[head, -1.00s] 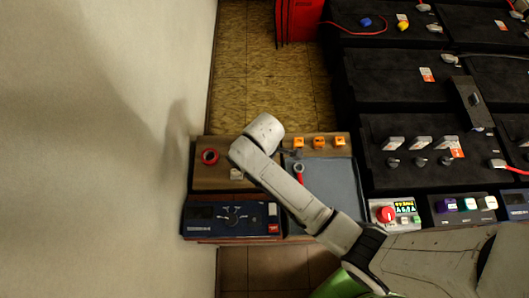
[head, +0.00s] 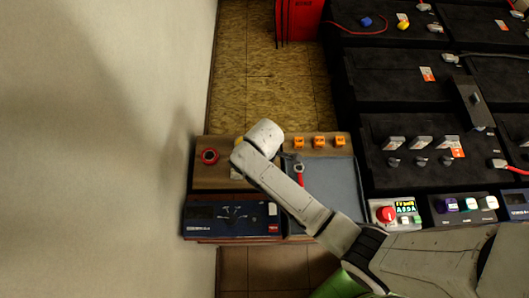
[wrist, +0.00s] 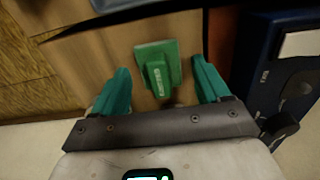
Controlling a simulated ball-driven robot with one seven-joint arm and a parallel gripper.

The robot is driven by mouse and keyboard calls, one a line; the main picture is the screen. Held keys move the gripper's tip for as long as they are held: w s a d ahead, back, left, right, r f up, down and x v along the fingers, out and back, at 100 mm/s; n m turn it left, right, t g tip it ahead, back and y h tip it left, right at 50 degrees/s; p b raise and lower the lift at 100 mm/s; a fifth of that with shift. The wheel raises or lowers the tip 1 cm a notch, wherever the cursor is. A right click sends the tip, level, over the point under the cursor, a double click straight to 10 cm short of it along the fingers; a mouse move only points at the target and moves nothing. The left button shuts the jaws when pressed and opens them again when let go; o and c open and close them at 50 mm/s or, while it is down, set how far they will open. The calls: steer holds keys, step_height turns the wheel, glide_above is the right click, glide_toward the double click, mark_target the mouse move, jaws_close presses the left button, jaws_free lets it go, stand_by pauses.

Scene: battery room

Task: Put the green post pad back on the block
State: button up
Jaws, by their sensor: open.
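The green post pad (wrist: 158,63) lies on a wooden surface in the wrist view, with a wide flat part, a smaller raised part and pale lettering. My gripper (wrist: 161,78) is open, its two teal fingers on either side of the pad, with visible gaps and nothing held. Whether the fingertips are down at the pad's height I cannot tell. In the head view my arm's end covers the right part of the wooden board (head: 210,178); the pad and my fingers are hidden there. I cannot make out which thing is the block.
A dark blue case (head: 232,219) stands in front, and a grey tray (head: 336,185) with a red-handled tool (head: 299,174) is on the right. Several orange pieces (head: 319,142) line the tray's back. A wall is close on the left.

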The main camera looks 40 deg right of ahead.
step_height(320, 180, up, 12)
steer(key=shift+r+p, duration=0.15)
steer(key=shift+p, duration=0.2)
steer(key=s+d+m, duration=0.4)
steer(key=s+m, duration=0.1)
steer(key=s, duration=0.3)
steer(key=s+d+r+m+t, duration=0.1)
steer(key=s+d+m, duration=0.3)
steer(key=s+m, duration=0.2)
steer(key=s, duration=0.2)
steer(key=shift+s+r, duration=0.15)
steer(key=shift+s, duration=0.15)
steer(key=shift+a, duration=0.1)
